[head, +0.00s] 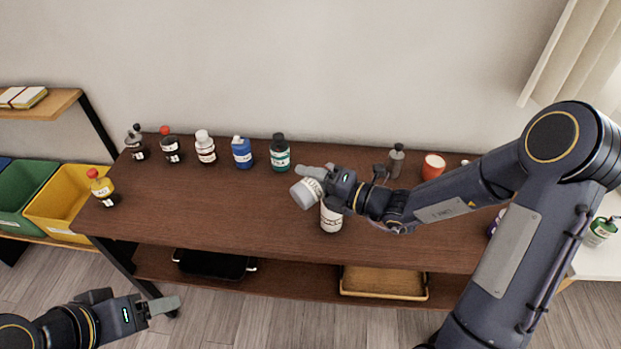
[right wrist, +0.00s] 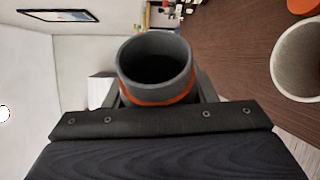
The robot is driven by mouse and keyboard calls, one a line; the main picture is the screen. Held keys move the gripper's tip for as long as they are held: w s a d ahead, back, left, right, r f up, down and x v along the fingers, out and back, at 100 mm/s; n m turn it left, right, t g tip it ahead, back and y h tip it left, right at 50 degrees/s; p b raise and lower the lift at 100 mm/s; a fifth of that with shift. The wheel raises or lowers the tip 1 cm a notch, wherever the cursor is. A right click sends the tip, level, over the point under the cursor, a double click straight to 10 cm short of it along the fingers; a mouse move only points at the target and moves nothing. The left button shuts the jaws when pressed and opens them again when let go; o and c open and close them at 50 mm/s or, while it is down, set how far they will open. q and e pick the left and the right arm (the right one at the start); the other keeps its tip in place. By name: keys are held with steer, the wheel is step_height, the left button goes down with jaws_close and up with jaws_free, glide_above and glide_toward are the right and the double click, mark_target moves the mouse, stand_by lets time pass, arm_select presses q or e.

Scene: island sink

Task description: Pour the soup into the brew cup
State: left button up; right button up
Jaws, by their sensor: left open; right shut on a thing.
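My right gripper (head: 322,178) is shut on a grey cylindrical container (head: 305,194), taken as the soup, above the table. The container is tilted in the head view. In the right wrist view the container (right wrist: 156,68) shows an open, dark mouth and an orange band; its contents cannot be made out. A white labelled cup (head: 331,219), taken as the brew cup, stands upright on the table just below and right of the container, partly hidden by my gripper. Its open rim shows in the right wrist view (right wrist: 298,60). My left gripper (head: 160,306) is open and empty, low in front of the table.
The brown table (head: 190,215) has several bottles along its back left, including a green one (head: 280,155). A yellow bottle (head: 103,192) stands at the left edge. A grey bottle (head: 396,161) and an orange-red cup (head: 433,167) stand at back right. The front left is clear.

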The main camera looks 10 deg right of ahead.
steer(key=r+m+p, duration=0.1)
steer(key=r+m+y+p, duration=0.1)
steer(key=m, duration=0.1)
steer(key=r+m+t+p, duration=0.1)
steer(key=p, duration=0.1)
steer(key=shift+w+d+m+y, duration=0.25)
steer(key=shift+d+m+y, duration=0.05)
steer(key=shift+d+m, duration=0.1)
arm_select(q)
step_height(320, 180, up, 7)
steer(key=p, duration=0.1)
steer(key=shift+f+p, duration=0.2)
steer(key=shift+p, duration=0.15)
arm_select(e)
steer(key=shift+w+d+r+m+t, duration=0.15)
steer(key=shift+m+t, duration=0.1)
steer(key=shift+m, duration=0.3)
steer(key=shift+s+d+r+m+t, duration=0.1)
steer(key=shift+m+t, duration=0.15)
steer(key=shift+m, duration=0.3)
